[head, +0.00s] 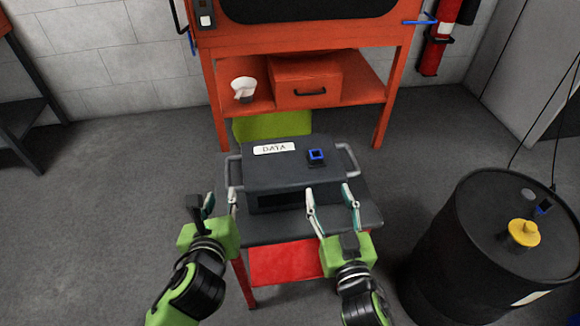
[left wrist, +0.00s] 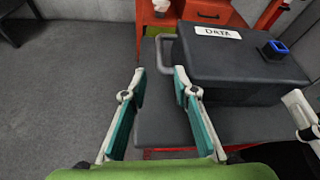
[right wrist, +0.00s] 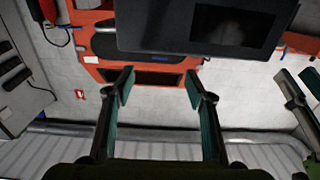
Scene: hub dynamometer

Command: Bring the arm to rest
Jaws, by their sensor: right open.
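My left gripper (head: 219,197) is open in front of the left end of a dark box marked DATA (head: 255,178). In the left wrist view its two teal-padded fingers (left wrist: 159,76) stand apart with nothing between them, and the box's left grey handle (left wrist: 164,50) shows just beyond the tips. My right gripper (head: 328,190) is open and empty at the box's front right, near the right handle (head: 347,158). In the right wrist view its fingers (right wrist: 160,75) are spread, with a dark box shape at the top. Contact with the box cannot be told.
The box stands on a dark-topped cart (head: 265,230) with a red lower shelf (head: 285,262). A black drum (head: 470,230) with a yellow cap (head: 524,233) stands at right. An orange bench (head: 345,85) is behind. The floor at left is clear.

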